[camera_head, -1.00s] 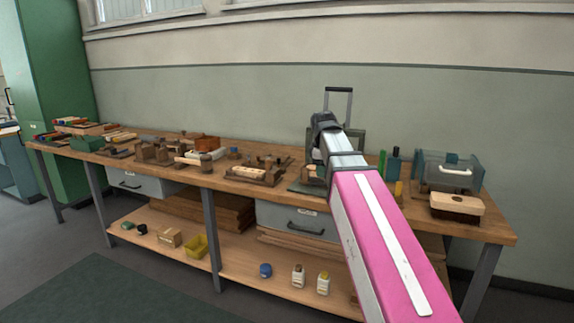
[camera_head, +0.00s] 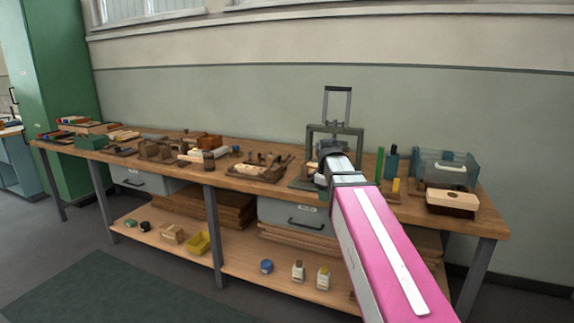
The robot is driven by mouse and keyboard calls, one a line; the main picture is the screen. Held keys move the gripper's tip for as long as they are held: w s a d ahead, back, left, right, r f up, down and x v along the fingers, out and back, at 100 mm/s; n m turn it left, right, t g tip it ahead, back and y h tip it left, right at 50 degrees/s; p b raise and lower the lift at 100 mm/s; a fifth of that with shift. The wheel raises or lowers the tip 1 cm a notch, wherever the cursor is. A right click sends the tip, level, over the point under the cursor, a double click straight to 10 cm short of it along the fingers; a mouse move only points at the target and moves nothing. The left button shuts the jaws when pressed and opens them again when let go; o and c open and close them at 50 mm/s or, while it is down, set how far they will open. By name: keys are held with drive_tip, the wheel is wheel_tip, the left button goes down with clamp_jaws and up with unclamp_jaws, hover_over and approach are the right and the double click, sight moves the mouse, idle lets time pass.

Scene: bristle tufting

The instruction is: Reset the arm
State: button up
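My pink and white arm (camera_head: 380,245) reaches from the lower right up towards the workbench. Its grey wrist end is in front of the press (camera_head: 336,130), a dark frame with a lever handle on top, and covers part of its base. My gripper is at the far end of the arm, by the press. Its fingers are hidden or too small to make out, so I cannot tell whether it is open or holds anything.
The wooden workbench (camera_head: 488,224) carries wooden blocks and holders left of the press. The wall behind is clear.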

drive_tip(key=s+d+f+m, duration=0.1)
drive_tip(key=s+f+m, duration=0.2)
drive_tip(key=f, duration=0.6)
drive_tip(key=s+d+f+m+g, duration=0.1)
drive_tip(key=s+f+m, duration=0.3)
drive_tip(key=f, duration=0.6)
drive_tip(key=s+d+f+m, duration=0.2)
drive_tip(key=s+f+m, duration=0.1)
drive_tip(key=s+f, duration=0.4)
wheel_tip(320, 180, down, 3)
drive_tip(key=shift+s+d+r+m+y, duration=0.2)
drive_tip(key=shift+d+m+y, duration=0.1)
drive_tip(key=shift+m, duration=0.1)
